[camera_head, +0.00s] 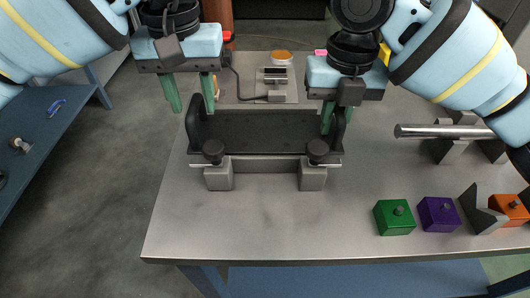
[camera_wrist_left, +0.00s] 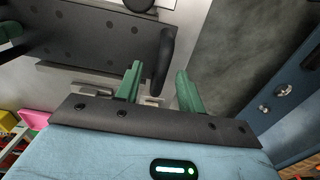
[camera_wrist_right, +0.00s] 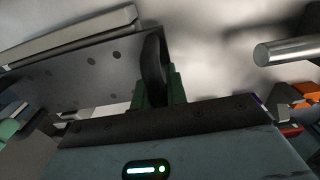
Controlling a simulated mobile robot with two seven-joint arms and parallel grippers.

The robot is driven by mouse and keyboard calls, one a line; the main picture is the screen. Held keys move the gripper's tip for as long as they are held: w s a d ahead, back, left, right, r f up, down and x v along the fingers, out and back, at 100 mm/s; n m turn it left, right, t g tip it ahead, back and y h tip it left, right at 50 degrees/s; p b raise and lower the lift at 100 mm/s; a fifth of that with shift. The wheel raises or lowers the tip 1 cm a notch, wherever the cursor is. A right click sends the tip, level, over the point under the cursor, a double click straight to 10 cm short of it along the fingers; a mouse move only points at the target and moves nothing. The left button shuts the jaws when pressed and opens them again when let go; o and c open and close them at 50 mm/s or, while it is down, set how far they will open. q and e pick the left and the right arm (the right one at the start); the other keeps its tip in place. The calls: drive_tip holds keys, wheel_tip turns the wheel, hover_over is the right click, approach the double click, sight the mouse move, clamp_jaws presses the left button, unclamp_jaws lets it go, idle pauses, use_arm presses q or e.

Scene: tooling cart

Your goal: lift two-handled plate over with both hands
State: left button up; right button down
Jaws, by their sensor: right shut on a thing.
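The two-handled plate (camera_head: 250,137) is dark, with a raised black handle at each end, and lies behind two knobbed clamp blocks. My left gripper (camera_head: 192,108) is open at the left handle (camera_head: 192,122). In the left wrist view that handle (camera_wrist_left: 168,58) shows between the spread green fingers, apart from both. My right gripper (camera_head: 333,122) is shut on the right handle (camera_head: 338,130). In the right wrist view the handle (camera_wrist_right: 153,68) stands between the green fingers. Whether the plate bears fully on its supports is hidden.
Clamp blocks (camera_head: 219,178) with black knobs stand along the plate's front edge. A steel bar (camera_head: 440,131) lies on V-blocks at right. Green (camera_head: 394,217), purple (camera_head: 439,215) and orange (camera_head: 510,209) blocks sit front right. A device with a cable (camera_head: 275,76) is behind. The front left table is clear.

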use_arm(q)
drive_tip(key=shift+f, duration=0.15)
use_arm(e)
drive_tip(key=c, duration=1.7)
unclamp_jaws()
drive_tip(key=shift+s+d+f, duration=0.1)
drive_tip(key=shift+f, duration=0.15)
drive_tip(key=o, duration=0.4)
use_arm(q)
drive_tip(key=shift+d, duration=0.1)
use_arm(e)
drive_tip(key=shift+d, duration=0.1)
use_arm(q)
drive_tip(key=shift+o, duration=1)
drive_tip(key=shift+s, duration=0.1)
use_arm(e)
drive_tip(key=shift+o, duration=0.9)
drive_tip(key=shift+f, duration=0.1)
use_arm(q)
drive_tip(key=shift+o, duration=1.4)
drive_tip(key=shift+d+r, duration=0.1)
drive_tip(key=shift+r, duration=0.1)
use_arm(e)
drive_tip(key=shift+o, duration=1.4)
drive_tip(key=shift+s+d, duration=0.1)
drive_tip(key=shift+a, duration=0.25)
